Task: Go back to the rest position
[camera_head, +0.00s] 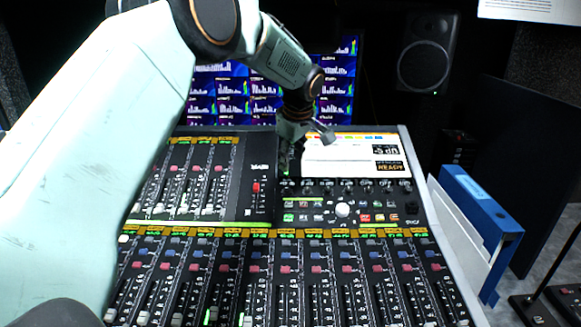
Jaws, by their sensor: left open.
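My left arm comes in from the left side and reaches forward over the mixing console (412,170). My left gripper (305,147) is at the end of that arm, above the upper middle of the console, in front of its light screen (350,152). Its dark fingers are spread apart and I see nothing between them. Whether a fingertip touches the console is hard to tell. My right gripper is not in view.
Rows of faders and knobs fill the console. A monitor (340,88) with meter graphs stands behind it. A black speaker (427,55) is at the back right. A blue binder (478,205) and white papers (462,230) stand beside the console's right edge.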

